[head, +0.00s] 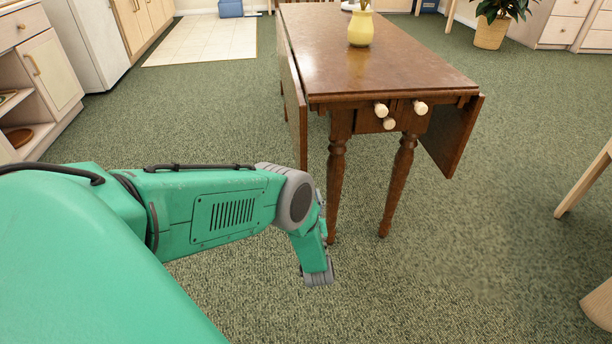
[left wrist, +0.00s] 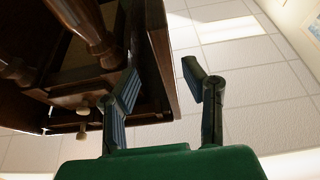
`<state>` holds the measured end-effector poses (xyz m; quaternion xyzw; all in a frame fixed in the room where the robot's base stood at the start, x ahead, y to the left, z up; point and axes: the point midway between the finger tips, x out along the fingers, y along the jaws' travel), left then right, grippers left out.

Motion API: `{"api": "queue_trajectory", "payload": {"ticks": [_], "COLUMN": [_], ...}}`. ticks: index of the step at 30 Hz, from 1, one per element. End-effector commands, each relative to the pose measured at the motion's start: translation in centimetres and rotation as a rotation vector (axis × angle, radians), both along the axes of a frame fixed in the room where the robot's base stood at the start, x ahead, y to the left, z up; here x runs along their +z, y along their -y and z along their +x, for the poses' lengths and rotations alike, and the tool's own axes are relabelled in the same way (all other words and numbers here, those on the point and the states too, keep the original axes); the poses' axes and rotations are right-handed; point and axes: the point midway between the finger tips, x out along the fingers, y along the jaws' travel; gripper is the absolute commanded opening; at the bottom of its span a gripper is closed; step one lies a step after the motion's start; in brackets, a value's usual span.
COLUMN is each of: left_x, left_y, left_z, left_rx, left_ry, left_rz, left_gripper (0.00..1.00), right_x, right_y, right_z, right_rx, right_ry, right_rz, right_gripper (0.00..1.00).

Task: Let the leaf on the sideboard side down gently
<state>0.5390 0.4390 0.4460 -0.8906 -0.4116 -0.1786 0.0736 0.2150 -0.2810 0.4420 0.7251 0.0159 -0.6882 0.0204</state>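A brown drop-leaf table (head: 375,55) stands ahead in the head view. Its left leaf (head: 293,95) and right leaf (head: 457,133) both hang down from the top. Three cream knobs (head: 389,124) show on its near end. In the left wrist view, the table's underside and turned leg (left wrist: 95,35) are seen from below. A dark leaf panel (left wrist: 163,60) shows beyond and between the fingers. My left gripper (left wrist: 165,85) is open, with nothing visibly clamped; whether it touches the leaf is unclear. Its fingers do not show in the head view. My right gripper is out of view.
A yellow vase (head: 361,28) stands on the tabletop. Pale cabinets (head: 45,75) line the left side, and white drawers (head: 565,25) and a potted plant (head: 491,30) are at the back right. Pale wooden furniture legs (head: 585,180) are at right. Green carpet around the table is mostly clear.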

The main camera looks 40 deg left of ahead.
Motion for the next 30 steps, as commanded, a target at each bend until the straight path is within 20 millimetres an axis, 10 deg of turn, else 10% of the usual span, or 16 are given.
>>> {"api": "queue_trajectory", "payload": {"ticks": [30], "left_x": [-2.0], "left_y": [3.4], "left_z": [-1.2], "left_rx": [-0.056], "left_ry": [-0.057], "left_rz": [-0.044], "left_gripper": [0.39], "right_x": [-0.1], "right_y": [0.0], "right_z": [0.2], "right_rx": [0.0], "right_ry": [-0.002], "right_rz": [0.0], "right_gripper": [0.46]}}
